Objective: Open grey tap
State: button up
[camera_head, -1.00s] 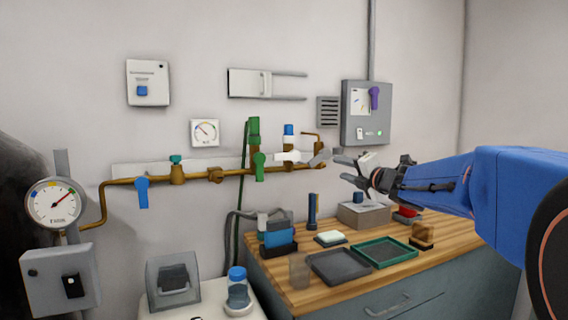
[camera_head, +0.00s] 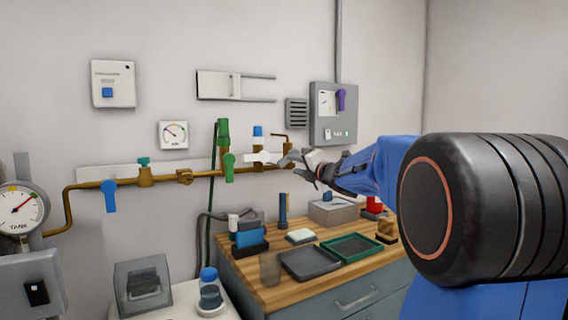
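The grey tap (camera_head: 287,159) is a short grey lever at the right end of the brass pipe on the wall. It tilts slightly, rising to the right. My gripper (camera_head: 299,167) is at the lever's right end, its fingers pointing left and spread apart. The fingertips overlap the lever's end in this view. I cannot tell whether they touch it or stand around it. The gripper looks empty. Part of the lever's right end is hard to separate from the grey fingers.
A green-handled tap (camera_head: 229,167) and a blue-handled tap (camera_head: 110,196) sit further left on the pipe. A grey wall box (camera_head: 334,113) is just above right of my gripper. Below is a wooden bench (camera_head: 262,292) with trays and several small items.

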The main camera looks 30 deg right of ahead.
aim_at(286, 162)
jog(key=w, duration=0.8)
jog(key=shift+w+a, duration=0.15)
jog(key=shift+w, duration=0.2)
jog(key=shift+f, duration=0.1)
grip_shut()
